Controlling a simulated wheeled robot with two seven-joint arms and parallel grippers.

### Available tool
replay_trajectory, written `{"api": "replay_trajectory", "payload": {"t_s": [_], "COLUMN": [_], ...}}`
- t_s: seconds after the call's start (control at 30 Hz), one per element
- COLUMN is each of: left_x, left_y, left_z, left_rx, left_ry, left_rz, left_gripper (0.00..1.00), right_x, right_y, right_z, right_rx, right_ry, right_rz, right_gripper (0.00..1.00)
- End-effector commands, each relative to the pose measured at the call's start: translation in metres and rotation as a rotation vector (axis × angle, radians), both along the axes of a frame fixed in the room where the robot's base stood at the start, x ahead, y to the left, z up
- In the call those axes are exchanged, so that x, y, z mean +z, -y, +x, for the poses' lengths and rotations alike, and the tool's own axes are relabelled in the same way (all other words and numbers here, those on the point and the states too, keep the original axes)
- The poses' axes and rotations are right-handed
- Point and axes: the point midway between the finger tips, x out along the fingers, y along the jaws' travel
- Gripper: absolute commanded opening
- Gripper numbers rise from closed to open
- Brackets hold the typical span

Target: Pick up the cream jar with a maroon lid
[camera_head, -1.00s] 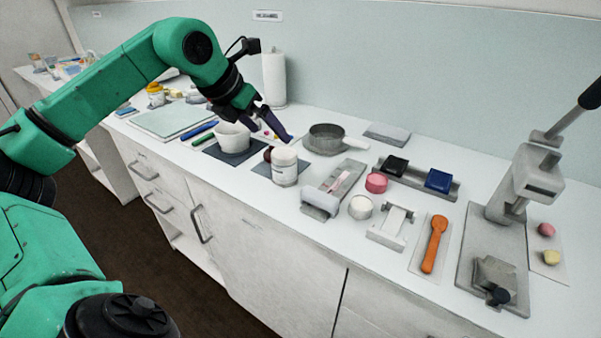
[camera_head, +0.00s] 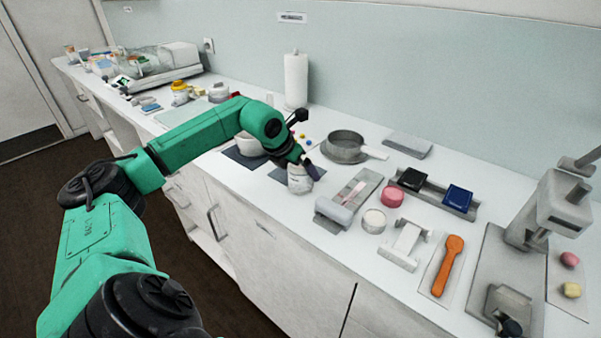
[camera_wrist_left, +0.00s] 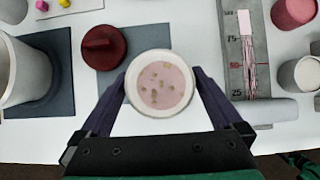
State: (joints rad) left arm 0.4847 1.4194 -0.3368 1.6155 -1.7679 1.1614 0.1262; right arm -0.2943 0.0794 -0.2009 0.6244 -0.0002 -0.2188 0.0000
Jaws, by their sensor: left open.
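The cream jar (camera_head: 300,182) is white and stands upright on a dark grey mat (camera_wrist_left: 135,40). In the left wrist view the jar (camera_wrist_left: 160,86) has no lid on, and pink cream with brown specks shows inside. The round maroon lid (camera_wrist_left: 104,46) lies on the same mat, left of the jar and apart from it. In the head view my gripper and arm hide the lid. My left gripper (camera_head: 308,168) is open, its purple fingers on either side of the jar; I cannot tell whether they touch it.
A white mortar (camera_wrist_left: 18,70) on another dark mat stands left of the jar. A grey board with a scale (camera_wrist_left: 238,60) lies close on the right. A metal pan (camera_head: 345,146) is behind. The counter's front edge is near the jar.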

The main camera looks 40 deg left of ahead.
Motion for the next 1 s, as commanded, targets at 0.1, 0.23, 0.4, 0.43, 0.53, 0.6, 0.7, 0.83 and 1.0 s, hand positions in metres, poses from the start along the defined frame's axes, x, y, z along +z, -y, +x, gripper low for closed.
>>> {"api": "replay_trajectory", "payload": {"t_s": [0.1,0.23,0.4,0.43,0.53,0.6,0.7,0.83,1.0], "left_x": [0.000,0.000,0.000,0.001,0.001,0.003,0.011,0.037,0.108], "left_y": [0.000,0.000,0.000,0.000,0.000,0.000,0.000,0.000,0.001], "left_z": [0.000,0.000,0.000,0.000,0.000,0.000,0.001,0.001,0.001], "left_rx": [0.001,0.001,0.000,0.000,0.000,0.000,0.000,0.000,-0.002], "left_ry": [0.001,0.000,0.002,0.002,0.002,0.002,0.005,0.009,0.014], "left_rz": [0.001,0.001,0.000,0.000,0.000,0.000,0.000,-0.002,-0.004], "left_gripper": [1.00,0.62,0.22,0.22,0.22,0.22,0.22,0.22,0.22], "right_x": [-0.001,-0.002,-0.002,-0.002,-0.002,-0.002,-0.001,0.000,0.016], "right_y": [0.000,0.000,0.001,0.001,0.001,0.001,0.001,0.001,0.001], "right_z": [-0.004,-0.005,-0.007,-0.007,-0.007,-0.007,-0.007,-0.008,-0.008], "right_rx": [-0.001,-0.001,-0.001,-0.001,-0.001,-0.002,-0.002,-0.002,-0.002], "right_ry": [-0.006,-0.009,-0.012,-0.012,-0.013,-0.013,-0.013,-0.013,-0.013], "right_rz": [0.000,-0.001,-0.001,-0.001,-0.002,-0.002,-0.002,-0.002,-0.002], "right_gripper": [0.70,0.70,0.70,0.70,0.70,0.70,0.70,0.70,0.70]}}
